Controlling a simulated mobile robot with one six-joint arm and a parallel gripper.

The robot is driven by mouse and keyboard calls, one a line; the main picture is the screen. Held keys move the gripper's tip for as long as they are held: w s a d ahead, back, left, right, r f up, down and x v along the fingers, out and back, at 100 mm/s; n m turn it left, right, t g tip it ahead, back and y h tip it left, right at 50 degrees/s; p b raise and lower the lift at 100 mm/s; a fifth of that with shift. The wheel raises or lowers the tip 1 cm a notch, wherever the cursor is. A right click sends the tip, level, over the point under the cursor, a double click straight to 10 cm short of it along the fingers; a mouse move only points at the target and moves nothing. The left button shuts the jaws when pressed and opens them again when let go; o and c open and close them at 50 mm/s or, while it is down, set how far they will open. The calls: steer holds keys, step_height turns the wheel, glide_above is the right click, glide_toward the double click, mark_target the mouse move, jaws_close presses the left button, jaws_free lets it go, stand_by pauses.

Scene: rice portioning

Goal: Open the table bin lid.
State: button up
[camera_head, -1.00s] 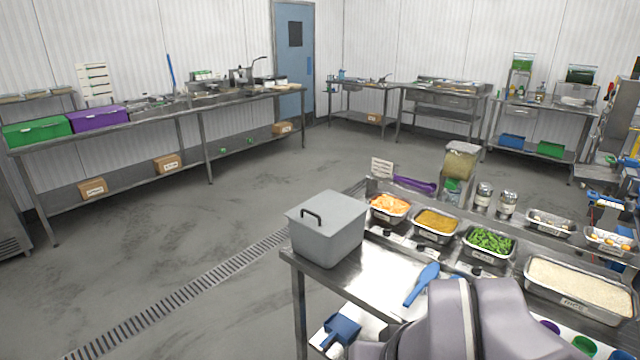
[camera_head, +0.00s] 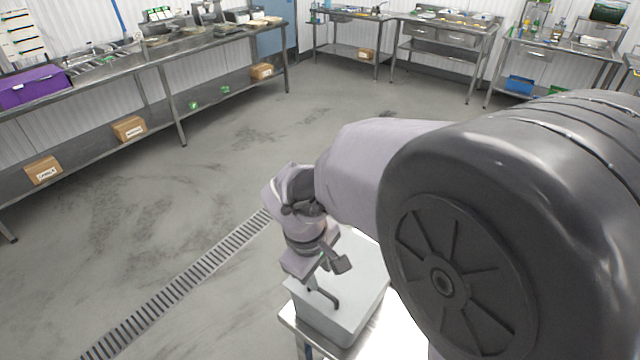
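The table bin (camera_head: 357,307) is a grey box on the near corner of the metal table, low in the middle of the view. Its lid (camera_head: 362,265) looks closed and flat on top, partly hidden by my arm. The dark lid handle (camera_head: 322,296) stands up at the lid's left part. My gripper (camera_head: 324,272) is just above the handle, pointing down at it. Its two fingers look spread apart, and nothing shows held. Whether a finger touches the handle cannot be told.
My own arm covers the right half of the view and hides most of the table. A strip of bare table edge (camera_head: 288,313) shows left of the bin. The grey floor (camera_head: 180,230) with a drain grate (camera_head: 180,295) is open to the left.

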mark_target(324, 292)
steer(key=f, duration=0.3)
steer(key=w+f+b, duration=0.1)
steer(key=f, duration=0.2)
steer(key=w+d+f+b, duration=0.1)
steer(key=f, duration=0.2)
steer(key=shift+f, duration=0.3)
jaws_close()
stand_by(0.8)
